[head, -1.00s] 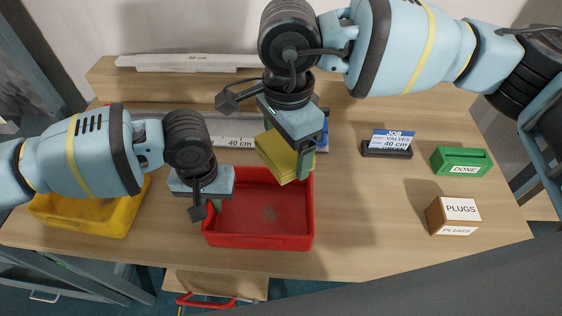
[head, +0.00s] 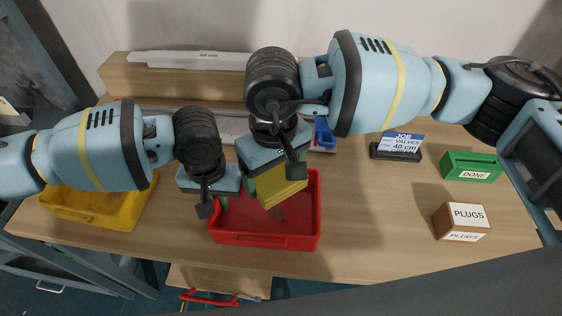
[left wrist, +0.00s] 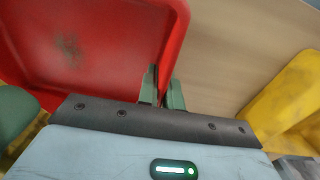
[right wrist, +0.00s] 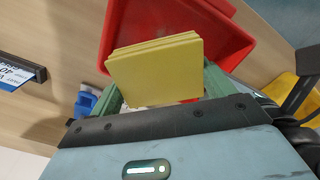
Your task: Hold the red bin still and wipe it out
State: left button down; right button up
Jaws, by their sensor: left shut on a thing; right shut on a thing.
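The red bin (head: 262,241) stands near the table's front edge. A dark smudge shows on its floor in the left wrist view (left wrist: 70,50). My left gripper (head: 218,204) is at the bin's left side; in the left wrist view its fingers (left wrist: 162,90) are closed on the bin's rim. My right gripper (head: 277,182) is shut on a yellow folded cloth (head: 284,190), with its fingers on both sides of it in the right wrist view (right wrist: 157,70). The cloth is over or inside the bin; whether it touches the floor is unclear.
A yellow bin (head: 95,212) stands on the left, partly behind my left arm. A job card (head: 398,146), a green DONE box (head: 470,166) and a PLUGS box (head: 462,220) stand on the right. A blue object (head: 324,133) is behind the red bin. Bare table lies right of the bin.

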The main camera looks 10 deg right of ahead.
aim_at(271, 211)
jog(key=n, duration=0.2)
jog(key=f+n, duration=0.1)
jog(key=n, duration=0.1)
jog(key=a+n, duration=0.1)
jog(key=n, duration=0.1)
jog(key=shift+s+a+f, duration=0.1)
jog(key=shift+s+f, duration=0.2)
jog(key=shift+f, duration=0.1)
jog(key=shift+f, duration=3.35)
jog(key=shift+s+d+f, duration=0.1)
jog(key=shift+d+f, duration=0.35)
jog(key=shift+f, duration=0.1)
jog(key=shift+c, duration=0.3)
jog(key=shift+s+d, duration=0.15)
jog(key=shift+d, duration=0.55)
jog(key=shift+s+d, duration=0.15)
jog(key=shift+d, duration=0.5)
jog(key=a, duration=0.3)
jog(key=shift+w+a+f, duration=0.1)
jog(key=shift+w+a, duration=0.05)
jog(key=shift+w, duration=0.2)
jog(key=shift+w+a, duration=0.1)
jog(key=shift+a, duration=0.1)
jog(key=shift+r, duration=4.1)
